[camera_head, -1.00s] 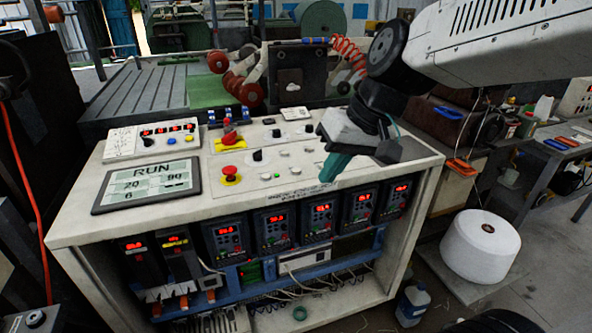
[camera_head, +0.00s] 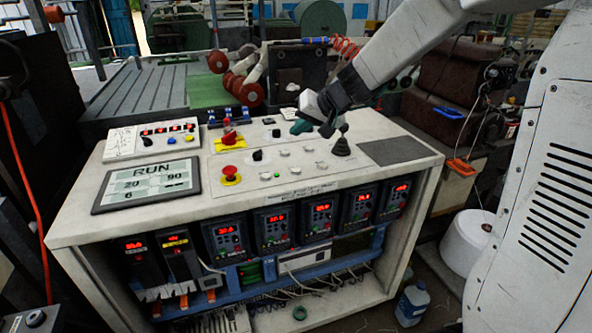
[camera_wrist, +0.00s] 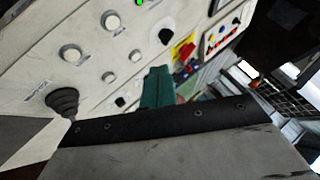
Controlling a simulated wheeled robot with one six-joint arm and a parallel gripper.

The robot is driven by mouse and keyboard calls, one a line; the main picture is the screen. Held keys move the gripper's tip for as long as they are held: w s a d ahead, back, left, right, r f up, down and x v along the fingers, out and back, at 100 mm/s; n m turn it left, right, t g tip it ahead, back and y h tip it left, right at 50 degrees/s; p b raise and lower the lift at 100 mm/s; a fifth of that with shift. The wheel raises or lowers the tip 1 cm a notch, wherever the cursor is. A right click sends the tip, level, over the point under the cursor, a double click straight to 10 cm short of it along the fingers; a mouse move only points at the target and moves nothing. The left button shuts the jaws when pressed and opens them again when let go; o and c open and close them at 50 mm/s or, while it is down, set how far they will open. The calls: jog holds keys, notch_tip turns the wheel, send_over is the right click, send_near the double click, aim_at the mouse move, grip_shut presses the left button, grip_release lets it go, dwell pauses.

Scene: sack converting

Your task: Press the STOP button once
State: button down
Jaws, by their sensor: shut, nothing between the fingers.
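The control console (camera_head: 110,227) has a white sloping top with several round white push buttons (camera_head: 282,152). Their labels are too small to read, so I cannot tell which is STOP. My gripper (camera_head: 299,128) is shut and empty, over the back right of the panel, left of and behind a black joystick (camera_head: 341,146). In the wrist view its green fingers (camera_wrist: 158,88) are together, with white buttons (camera_wrist: 111,21) to their left. I cannot tell whether the fingertips touch anything.
A display (camera_head: 152,183) reads RUN. A red rotary switch on a yellow plate (camera_head: 229,138) and black knobs (camera_head: 258,156) also stand up from the panel. Lit drive units (camera_head: 272,228) fill the front below. A white spool (camera_head: 462,243) stands on the floor at right.

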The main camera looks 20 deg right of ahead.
aim_at(299, 171)
jog(key=shift+f, duration=5.15)
jog(key=shift+r, duration=3.35)
